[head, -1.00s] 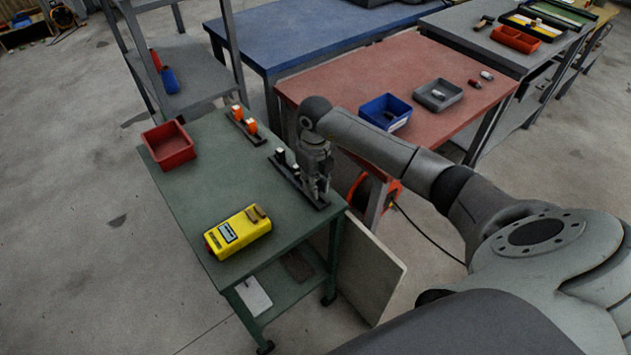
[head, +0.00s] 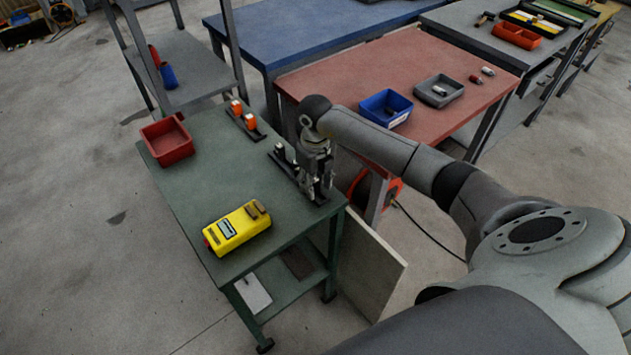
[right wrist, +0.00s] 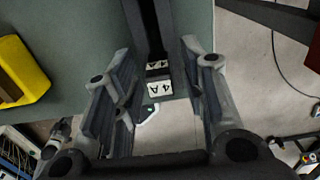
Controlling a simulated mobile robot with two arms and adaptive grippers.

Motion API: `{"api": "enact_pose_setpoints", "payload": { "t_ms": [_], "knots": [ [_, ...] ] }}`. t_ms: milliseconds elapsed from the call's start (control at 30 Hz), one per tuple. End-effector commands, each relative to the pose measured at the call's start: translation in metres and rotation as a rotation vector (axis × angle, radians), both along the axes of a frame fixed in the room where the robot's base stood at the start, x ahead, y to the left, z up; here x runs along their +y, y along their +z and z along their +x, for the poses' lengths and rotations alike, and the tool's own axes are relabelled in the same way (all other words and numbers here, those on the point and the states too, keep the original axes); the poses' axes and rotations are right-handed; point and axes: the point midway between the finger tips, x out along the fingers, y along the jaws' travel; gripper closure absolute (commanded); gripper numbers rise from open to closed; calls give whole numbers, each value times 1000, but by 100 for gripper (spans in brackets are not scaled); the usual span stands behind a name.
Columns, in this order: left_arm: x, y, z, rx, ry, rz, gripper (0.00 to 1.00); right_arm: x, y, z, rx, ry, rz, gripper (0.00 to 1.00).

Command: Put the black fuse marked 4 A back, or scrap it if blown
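My right gripper (head: 317,190) points down over the near end of a black rail (head: 292,176) on the green bench (head: 190,190). In the right wrist view its fingers (right wrist: 158,100) stand apart, one on each side of the rail's end, with gaps beside it. Two white labels reading 4 A (right wrist: 160,88) show between the fingers, one behind the other. I cannot tell which belongs to the black fuse and which to its holder. A black piece with a pale top (head: 280,151) stands at the rail's far end. My left gripper is not in view.
A yellow tester (head: 236,227) lies at the bench's near left, and a red bin (head: 167,143) stands at the far left. Another rail (head: 245,124) carries orange fuses. The bench's middle is clear. A red table (head: 440,60) holds blue (head: 386,108) and grey (head: 438,91) bins.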

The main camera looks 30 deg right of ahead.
Motion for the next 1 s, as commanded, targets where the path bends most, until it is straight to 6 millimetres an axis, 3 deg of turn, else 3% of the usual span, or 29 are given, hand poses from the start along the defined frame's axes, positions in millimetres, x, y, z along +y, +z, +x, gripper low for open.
{"api": "enact_pose_setpoints", "payload": {
  "t_ms": [300,700,1000],
  "knots": [
    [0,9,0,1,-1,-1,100,0,19,1,-4,1,0,61],
    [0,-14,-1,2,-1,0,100,0,106,1,-4,1,-1,61],
    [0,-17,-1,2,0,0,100,0,131,0,1,1,0,61]
  ]
}}
